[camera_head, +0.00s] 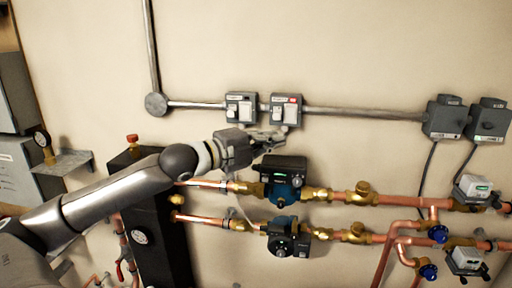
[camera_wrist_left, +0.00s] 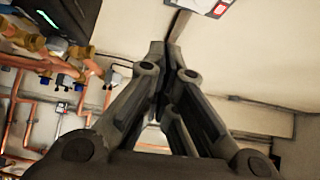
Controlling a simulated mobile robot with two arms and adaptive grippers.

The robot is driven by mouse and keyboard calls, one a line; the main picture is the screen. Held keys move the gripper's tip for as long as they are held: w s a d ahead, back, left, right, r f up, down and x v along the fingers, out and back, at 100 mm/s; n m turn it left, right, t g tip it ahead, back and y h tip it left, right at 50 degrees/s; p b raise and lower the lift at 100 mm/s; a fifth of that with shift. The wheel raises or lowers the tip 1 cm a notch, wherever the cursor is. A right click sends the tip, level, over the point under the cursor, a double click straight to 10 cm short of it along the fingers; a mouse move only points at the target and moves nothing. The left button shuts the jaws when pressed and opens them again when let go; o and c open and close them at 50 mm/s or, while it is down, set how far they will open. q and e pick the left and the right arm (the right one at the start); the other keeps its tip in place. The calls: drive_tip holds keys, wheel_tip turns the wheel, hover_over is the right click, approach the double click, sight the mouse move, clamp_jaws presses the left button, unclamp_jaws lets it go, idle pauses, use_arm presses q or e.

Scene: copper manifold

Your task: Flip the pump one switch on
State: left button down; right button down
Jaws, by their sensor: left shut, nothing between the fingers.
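Two grey switch boxes hang side by side on the wall conduit in the head view: a left one (camera_head: 240,107) and a right one (camera_head: 286,109) with a red mark at its top right. Their labels are too small to read, so I cannot tell which is pump one's. My left gripper (camera_head: 280,138) is shut and empty, just below the right box, pointing right. In the left wrist view the gripper (camera_wrist_left: 166,68) has its fingers together, and part of a switch box (camera_wrist_left: 208,5) with a red mark shows beyond them at the top edge. My right gripper is not in view.
Two pumps, an upper (camera_head: 284,180) and a lower (camera_head: 287,238), sit on copper pipes below my gripper. A conduit (camera_head: 360,112) runs right to two grey boxes (camera_head: 465,120). A black cabinet (camera_head: 160,235) stands behind my left arm. The wall above the switches is clear.

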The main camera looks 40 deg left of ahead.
use_arm(q)
drive_tip(key=shift+f+v, duration=0.1)
drive_tip(key=shift+v, duration=1)
drive_tip(key=shift+f+v, duration=0.15)
drive_tip(key=shift+v, duration=0.95)
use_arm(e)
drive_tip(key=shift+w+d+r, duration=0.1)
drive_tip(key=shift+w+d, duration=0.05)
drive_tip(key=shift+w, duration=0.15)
use_arm(q)
drive_tip(key=shift+a, duration=0.1)
drive_tip(key=shift+w, duration=0.1)
